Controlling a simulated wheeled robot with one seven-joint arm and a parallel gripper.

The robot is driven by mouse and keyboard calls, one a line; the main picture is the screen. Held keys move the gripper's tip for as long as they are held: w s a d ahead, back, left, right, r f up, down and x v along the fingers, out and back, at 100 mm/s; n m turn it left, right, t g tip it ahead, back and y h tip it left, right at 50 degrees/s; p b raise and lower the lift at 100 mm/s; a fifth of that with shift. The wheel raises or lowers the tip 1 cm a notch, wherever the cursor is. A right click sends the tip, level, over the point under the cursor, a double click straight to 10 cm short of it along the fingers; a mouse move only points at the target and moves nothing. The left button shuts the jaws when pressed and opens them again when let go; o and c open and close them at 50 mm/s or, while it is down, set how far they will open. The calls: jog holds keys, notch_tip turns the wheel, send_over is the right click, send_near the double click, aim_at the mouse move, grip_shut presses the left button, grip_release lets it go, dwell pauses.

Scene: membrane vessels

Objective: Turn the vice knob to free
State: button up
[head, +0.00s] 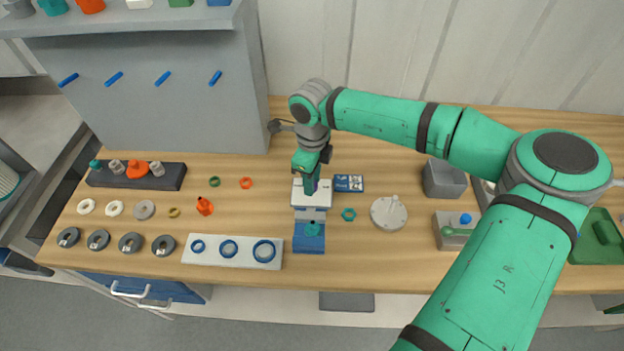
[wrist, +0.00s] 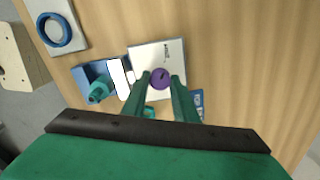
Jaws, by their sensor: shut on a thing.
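The vice (head: 322,191) stands near the front middle of the bench, with a white top block and a blue front part. The white block also shows in the wrist view (wrist: 147,55). A round purple knob (wrist: 160,79) with a dark pointer mark sits on that block. My gripper (head: 311,186) points down over the block. In the wrist view its two green fingers (wrist: 161,84) stand on either side of the knob, shut on it. The lettering beside the knob is too small to read. A teal piece (wrist: 99,92) sits at the vice's blue end.
A white plate with blue rings (head: 233,262) lies left of the vice. A blue-and-white card (head: 349,183), a teal nut (head: 348,214) and a pale round disc (head: 388,222) lie right of it. A grey block (head: 443,180) stands farther right. A shelf unit (head: 165,95) stands behind left.

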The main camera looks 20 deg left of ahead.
jog(key=shift+d, duration=0.1)
dwell(0.3)
jog(key=o, duration=1.1)
jog(key=shift+c, duration=0.2)
notch_tip(320, 180, up, 11)
jog(key=shift+f, duration=0.1)
